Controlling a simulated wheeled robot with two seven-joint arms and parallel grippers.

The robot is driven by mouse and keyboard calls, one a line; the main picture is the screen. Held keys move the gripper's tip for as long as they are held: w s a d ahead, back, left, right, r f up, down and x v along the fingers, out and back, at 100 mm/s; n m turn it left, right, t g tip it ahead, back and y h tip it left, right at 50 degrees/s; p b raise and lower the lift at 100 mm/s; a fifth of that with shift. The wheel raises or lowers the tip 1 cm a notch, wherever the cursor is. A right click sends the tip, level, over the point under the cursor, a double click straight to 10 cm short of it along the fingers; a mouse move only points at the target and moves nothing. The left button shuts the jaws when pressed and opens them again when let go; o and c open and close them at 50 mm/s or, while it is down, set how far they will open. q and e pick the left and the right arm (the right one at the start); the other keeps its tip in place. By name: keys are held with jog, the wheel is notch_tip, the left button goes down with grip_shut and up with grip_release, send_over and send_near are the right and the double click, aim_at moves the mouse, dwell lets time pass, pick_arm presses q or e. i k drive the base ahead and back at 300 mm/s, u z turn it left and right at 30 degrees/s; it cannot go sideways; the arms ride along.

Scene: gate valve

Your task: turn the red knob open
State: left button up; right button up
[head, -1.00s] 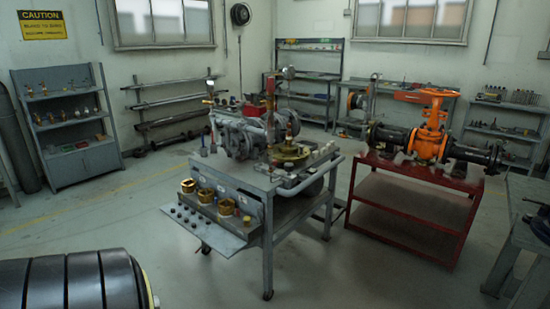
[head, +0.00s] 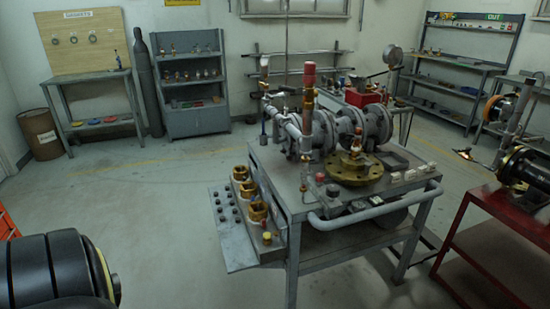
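Neither of my grippers is in view. I cannot tell for certain which part is the red knob. A red cap (head: 309,76) tops an upright copper-coloured pipe (head: 308,110) on the middle workbench. The orange gate valve with its handwheel is not in view now.
The grey workbench (head: 290,210) carries flanged pipework (head: 350,130) and a brass flange (head: 355,168). A gas cylinder (head: 147,85), grey shelf (head: 197,122) and pegboard bench (head: 85,47) line the back left.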

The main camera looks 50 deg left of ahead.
aim_at(320, 177)
jog(key=u, duration=1.05)
jog(key=i, duration=0.9)
jog(key=u, duration=1)
